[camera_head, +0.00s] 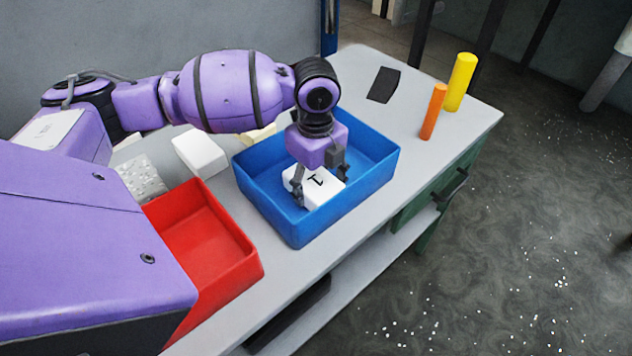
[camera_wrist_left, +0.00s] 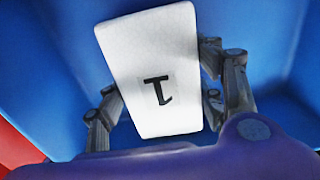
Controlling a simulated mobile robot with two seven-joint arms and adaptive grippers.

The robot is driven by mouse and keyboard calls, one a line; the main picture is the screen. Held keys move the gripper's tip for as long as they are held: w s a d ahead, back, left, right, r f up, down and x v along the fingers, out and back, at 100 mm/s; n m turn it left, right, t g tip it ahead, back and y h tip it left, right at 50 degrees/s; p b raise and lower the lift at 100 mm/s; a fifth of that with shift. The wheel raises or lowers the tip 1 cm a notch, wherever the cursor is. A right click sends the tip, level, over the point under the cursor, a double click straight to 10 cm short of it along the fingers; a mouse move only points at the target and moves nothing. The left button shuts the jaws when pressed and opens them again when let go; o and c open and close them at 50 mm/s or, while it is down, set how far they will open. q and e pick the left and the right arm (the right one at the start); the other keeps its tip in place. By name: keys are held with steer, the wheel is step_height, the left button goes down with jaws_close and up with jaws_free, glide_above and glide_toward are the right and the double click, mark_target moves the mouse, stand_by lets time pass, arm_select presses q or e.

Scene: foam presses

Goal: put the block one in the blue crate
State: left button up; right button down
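The block one (camera_head: 325,187) is white with a black "1" on its upper face. It is inside the walls of the blue crate (camera_head: 285,228), a little tilted in the left wrist view (camera_wrist_left: 152,62). My left gripper (camera_head: 321,183) points down into the crate, with one finger against each side of the block. The left wrist view shows both fingers (camera_wrist_left: 158,88) at the block's sides, shut on it. I cannot tell whether the block's underside touches the crate floor. My right gripper is not in view.
A red crate (camera_head: 238,275) stands left of the blue crate. A plain white block (camera_head: 200,152) and a grey speckled block (camera_head: 140,180) lie behind it. An orange cylinder (camera_head: 433,112), a yellow cylinder (camera_head: 460,82) and a dark flat pad (camera_head: 384,85) are on the table's right part.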

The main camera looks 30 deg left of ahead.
mark_target(316, 180)
arm_select(q)
steer(key=o, duration=0.5)
steer(key=shift+c, duration=0.2)
steer(key=shift+r, duration=0.1)
step_height(316, 180, up, 12)
steer(key=shift+p, duration=0.35)
